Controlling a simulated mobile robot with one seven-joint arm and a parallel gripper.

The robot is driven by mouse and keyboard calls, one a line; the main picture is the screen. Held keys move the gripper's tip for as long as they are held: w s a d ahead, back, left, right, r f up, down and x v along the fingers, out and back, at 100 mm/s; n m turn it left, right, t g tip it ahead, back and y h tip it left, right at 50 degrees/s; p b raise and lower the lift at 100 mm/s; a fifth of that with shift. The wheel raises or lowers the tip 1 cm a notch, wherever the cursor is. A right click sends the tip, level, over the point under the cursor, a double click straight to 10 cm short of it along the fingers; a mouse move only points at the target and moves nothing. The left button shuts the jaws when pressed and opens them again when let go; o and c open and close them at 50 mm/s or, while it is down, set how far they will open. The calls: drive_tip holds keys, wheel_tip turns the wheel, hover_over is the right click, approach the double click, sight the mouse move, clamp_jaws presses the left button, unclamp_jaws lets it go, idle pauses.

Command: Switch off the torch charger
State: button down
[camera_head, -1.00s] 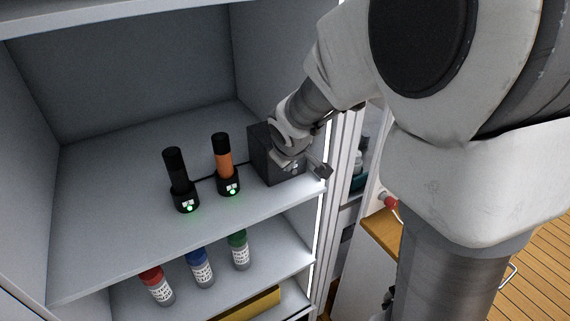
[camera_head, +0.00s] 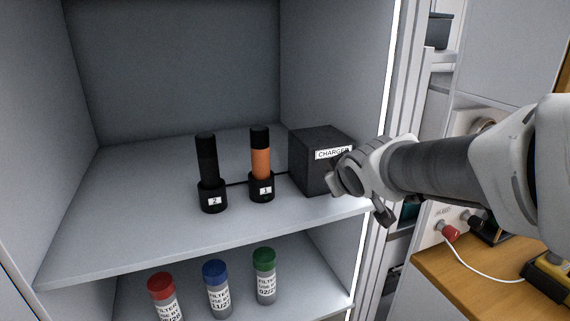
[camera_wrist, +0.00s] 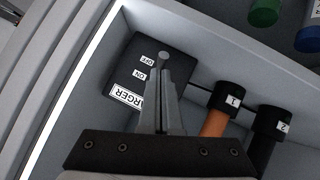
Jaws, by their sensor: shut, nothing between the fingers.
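The charger (camera_head: 308,168) is a dark box labelled CHARGER at the right of the upper shelf. In the wrist view, its face (camera_wrist: 122,68) carries OFF and ON labels. A small grey round tip, seemingly the switch (camera_wrist: 163,57), shows beside the OFF label; its base is hidden. My gripper (camera_wrist: 161,86) is shut and empty in front of this face, close to the switch; contact cannot be told. A black torch (camera_head: 207,160) and an orange torch (camera_head: 260,160) stand upright in black holders labelled 2 and 1, with no green light showing.
A cable (camera_head: 237,184) runs along the holders to the charger. The cabinet's right wall stands close beside the charger. Red-, blue- and green-capped filter bottles (camera_head: 217,290) stand on the lower shelf. The upper shelf's left part is clear.

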drive_tip(key=shift+w+r, duration=0.1)
drive_tip(key=shift+r, duration=0.15)
drive_tip(key=shift+w+a+r, duration=0.25)
drive_tip(key=shift+w+r, duration=0.1)
drive_tip(key=shift+w, duration=0.3)
drive_tip(key=shift+s, duration=0.15)
